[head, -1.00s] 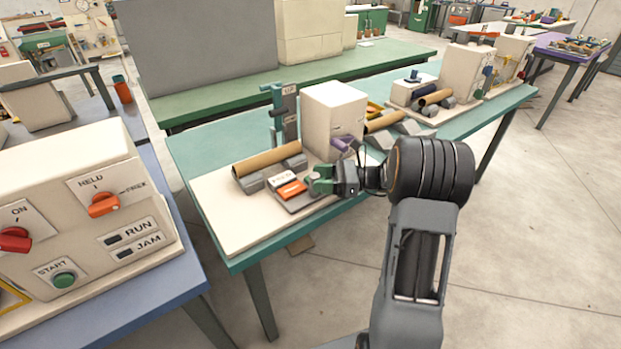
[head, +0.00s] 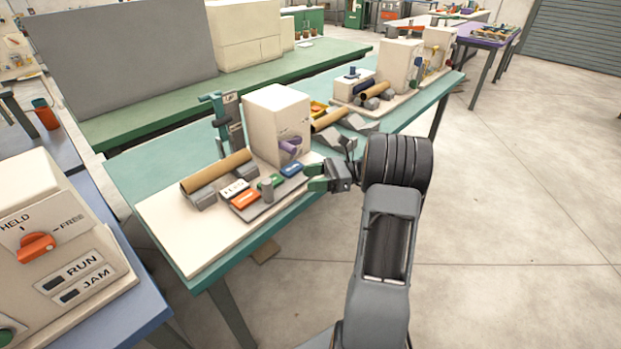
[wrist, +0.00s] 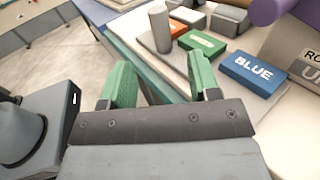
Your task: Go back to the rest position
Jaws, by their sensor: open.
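My gripper (head: 314,178) has green fingers and is at the right front edge of the teal bench, beside the row of colored blocks. In the wrist view my gripper (wrist: 160,82) is open, with nothing between its fingers. Beyond the fingers are a green block (wrist: 201,43), a blue block (wrist: 252,72) marked BLUE and a grey upright peg (wrist: 160,30). In the head view the peg (head: 267,190) stands near an orange block (head: 245,200).
The teal bench (head: 150,160) carries a brown tube (head: 217,171) on grey supports and a cream machine box (head: 277,122) with a purple part. A control box (head: 60,240) with an orange knob stands at the left. Clear floor (head: 520,200) lies to the right.

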